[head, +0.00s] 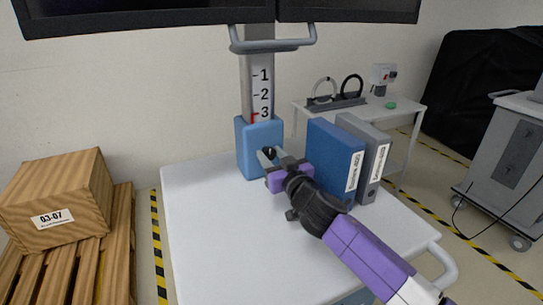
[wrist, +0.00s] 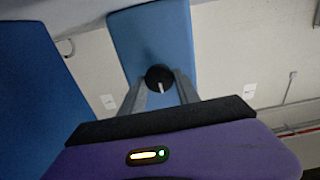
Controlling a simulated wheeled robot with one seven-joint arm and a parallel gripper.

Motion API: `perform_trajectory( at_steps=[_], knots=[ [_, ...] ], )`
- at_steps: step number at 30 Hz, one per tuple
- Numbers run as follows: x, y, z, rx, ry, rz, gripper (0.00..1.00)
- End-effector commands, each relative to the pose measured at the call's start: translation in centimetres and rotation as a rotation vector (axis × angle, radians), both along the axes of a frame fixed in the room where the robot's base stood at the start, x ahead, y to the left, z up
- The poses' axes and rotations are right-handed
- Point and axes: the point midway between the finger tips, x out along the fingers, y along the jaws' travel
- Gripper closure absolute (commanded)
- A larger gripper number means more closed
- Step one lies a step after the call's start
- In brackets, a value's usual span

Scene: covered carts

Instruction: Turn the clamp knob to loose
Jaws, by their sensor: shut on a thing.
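The clamp knob (wrist: 159,78) is a round black knob with a white pointer line, on the front of a blue clamp block (head: 246,138). The block sits round the foot of a grey column (head: 249,85) with a scale marked 1, 2 and 3 and a red mark beside 3. My gripper (head: 269,153) is at the block's front face, its two grey fingers shut on the knob from either side. In the wrist view my gripper (wrist: 160,92) shows the pointer line running downward from the knob's middle. The words for loose and tight do not show.
A blue binder (head: 332,150) and a grey binder (head: 377,150) stand close right of my gripper on the white cart top (head: 210,215). Screens (head: 150,12) and a handle bar (head: 270,46) are above. The cart top's left and front are clear. A carton (head: 55,200) on pallets stands left.

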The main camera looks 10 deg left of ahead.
Motion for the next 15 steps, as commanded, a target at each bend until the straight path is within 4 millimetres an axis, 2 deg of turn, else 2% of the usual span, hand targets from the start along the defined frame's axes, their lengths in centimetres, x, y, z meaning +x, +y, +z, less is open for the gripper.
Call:
perform_trajectory(
  at_steps=[8, 15],
  knots=[
    [-0.05, 0.08, 0.04, -0.107, -0.071, 0.001, 1.00],
    [-0.10, 0.16, 0.08, -0.279, -0.187, 0.000, 1.00]
  ],
)
